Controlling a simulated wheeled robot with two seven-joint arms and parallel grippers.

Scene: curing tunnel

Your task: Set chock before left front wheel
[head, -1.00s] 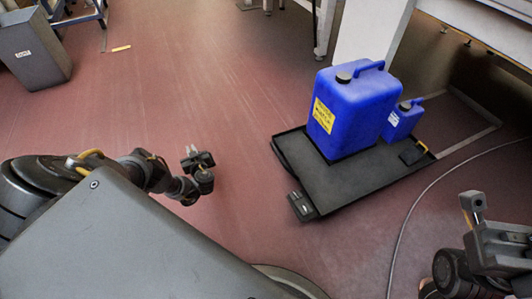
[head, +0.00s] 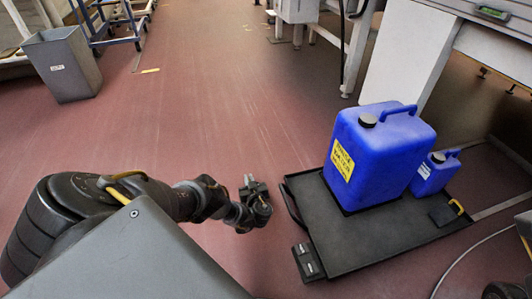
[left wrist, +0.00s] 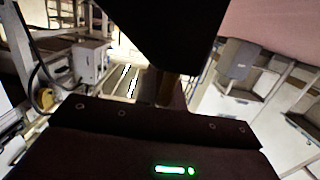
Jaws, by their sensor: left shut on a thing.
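My left gripper (head: 251,184) shows in the head view just left of the low black trolley (head: 345,255), near its left edge. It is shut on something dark. In the left wrist view a large black shape (left wrist: 165,30) fills the top middle, in front of the gripper. It may be the held chock, but its full outline is hidden. A small dark block with light grey marks (head: 308,262) sits at the trolley's near left corner. I cannot tell whether it is a wheel part. No wheel shows clearly. My right gripper is out of view.
A large blue canister (head: 378,155) and a small blue canister (head: 434,173) stand on the trolley. A black piece with a yellow handle (head: 447,211) sits at its right end. A grey bin (head: 65,65) stands far left. The red floor between is clear.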

